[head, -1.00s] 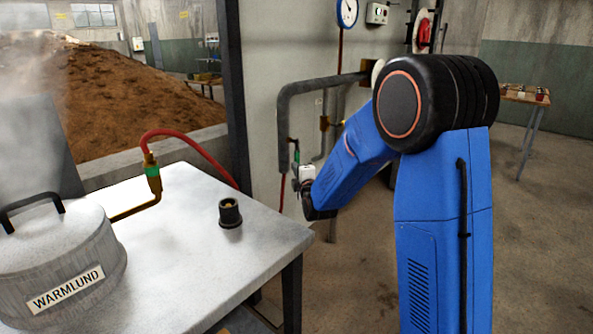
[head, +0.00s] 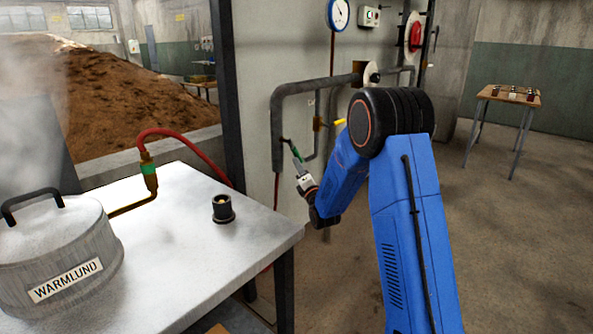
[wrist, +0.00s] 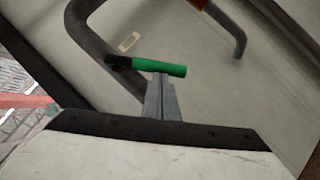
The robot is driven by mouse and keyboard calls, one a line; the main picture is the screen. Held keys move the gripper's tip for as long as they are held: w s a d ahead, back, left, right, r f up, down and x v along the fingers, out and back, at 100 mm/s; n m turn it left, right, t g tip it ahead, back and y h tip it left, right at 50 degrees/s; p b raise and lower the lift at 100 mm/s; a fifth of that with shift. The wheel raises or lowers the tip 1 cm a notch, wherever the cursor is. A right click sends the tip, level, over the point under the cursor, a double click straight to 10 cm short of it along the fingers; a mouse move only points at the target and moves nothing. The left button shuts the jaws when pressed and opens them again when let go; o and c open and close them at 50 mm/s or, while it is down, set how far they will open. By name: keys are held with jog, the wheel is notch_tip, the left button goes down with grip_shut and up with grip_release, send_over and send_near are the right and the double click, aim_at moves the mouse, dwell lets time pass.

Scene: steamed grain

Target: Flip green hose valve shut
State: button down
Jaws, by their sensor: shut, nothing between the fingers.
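The green hose valve handle (head: 296,153) is on the pipework by the grey wall panel, at the end of a dark stem. In the wrist view the green handle (wrist: 160,67) lies nearly level, with its dark end at left. My gripper (head: 300,167) is at the handle from below right. In the wrist view my gripper's fingers (wrist: 160,82) are together, with tips at the handle's lower edge. I cannot tell whether they touch it. Nothing shows between them.
A thick grey pipe (head: 278,115) bends down beside the valve. A yellow handle (head: 339,122) shows by my arm. The steel table (head: 180,235) at left carries a lidded pot (head: 60,255), a red hose (head: 190,140) and a black fitting (head: 222,208). Open floor lies at right.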

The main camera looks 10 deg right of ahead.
jog(key=w+d+r+n+y, duration=0.4)
jog(key=d+r+n+y, duration=0.1)
jog(key=n, duration=0.5)
jog(key=shift+d+r+t+y, duration=0.25)
jog(key=shift+d+t+y, duration=0.15)
jog(key=shift+y, duration=0.5)
jog(key=shift+r, duration=0.25)
